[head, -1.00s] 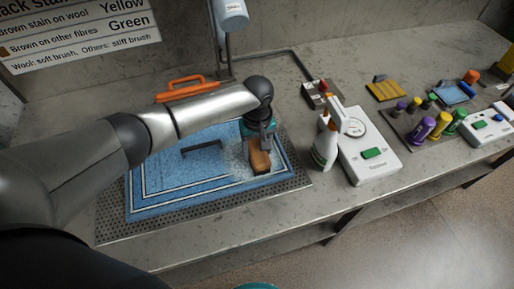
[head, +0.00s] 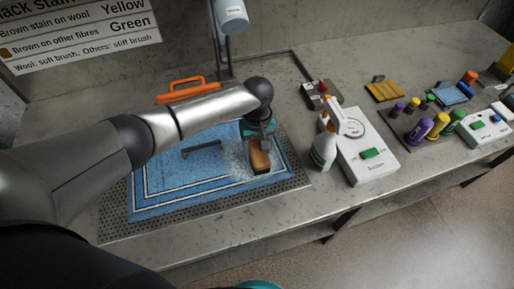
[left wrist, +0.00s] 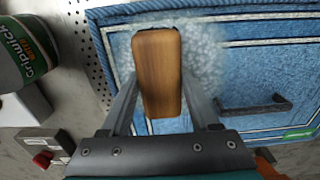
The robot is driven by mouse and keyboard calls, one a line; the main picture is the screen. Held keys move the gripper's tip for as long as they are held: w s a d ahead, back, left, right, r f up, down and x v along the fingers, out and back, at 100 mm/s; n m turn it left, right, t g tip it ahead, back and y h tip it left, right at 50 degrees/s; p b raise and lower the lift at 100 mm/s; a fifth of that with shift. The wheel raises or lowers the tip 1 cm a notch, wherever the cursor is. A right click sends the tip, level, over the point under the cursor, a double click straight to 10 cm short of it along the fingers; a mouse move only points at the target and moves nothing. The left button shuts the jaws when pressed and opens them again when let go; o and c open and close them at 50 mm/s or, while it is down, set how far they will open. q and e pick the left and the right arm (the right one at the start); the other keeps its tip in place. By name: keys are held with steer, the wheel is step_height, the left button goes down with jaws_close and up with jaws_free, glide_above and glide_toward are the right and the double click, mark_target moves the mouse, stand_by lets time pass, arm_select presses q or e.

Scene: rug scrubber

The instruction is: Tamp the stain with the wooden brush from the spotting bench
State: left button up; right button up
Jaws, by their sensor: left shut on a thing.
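My left gripper (head: 259,143) is shut on the wooden brush (head: 260,161), which stands near the right end of the blue rug. In the left wrist view the brush (left wrist: 159,75) sits between the two fingers, its brown wooden back toward the camera. Its bristles are mostly hidden. The blue rug (head: 165,205) lies on a perforated grey plate (head: 215,207). A pale, foamy patch (left wrist: 205,50) on the rug surrounds the brush; any stain under it is hidden. I cannot tell how hard the brush presses.
A white spray bottle (head: 324,150) stands close to the right of the rug, beside a white device with a dial (head: 369,154). A dark handle-like bar (head: 201,149) lies on the rug. Coloured bottles (head: 440,124) stand farther right. An orange handle (head: 187,90) is behind the arm.

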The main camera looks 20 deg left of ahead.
arm_select(q)
steer(key=shift+f, duration=0.3)
steer(key=shift+s+f, duration=0.2)
stand_by(1.7)
steer(key=shift+w+r+p, duration=0.1)
steer(key=shift+r+p, duration=0.65)
steer(key=shift+p, duration=0.45)
steer(key=shift+w+f+b, duration=0.1)
steer(key=shift+f+b, duration=0.3)
steer(key=shift+f, duration=0.1)
steer(key=shift+f+p, duration=0.1)
steer(key=shift+p, duration=0.2)
stand_by(0.9)
step_height(320, 180, up, 7)
steer(key=p, duration=0.8)
stand_by(0.4)
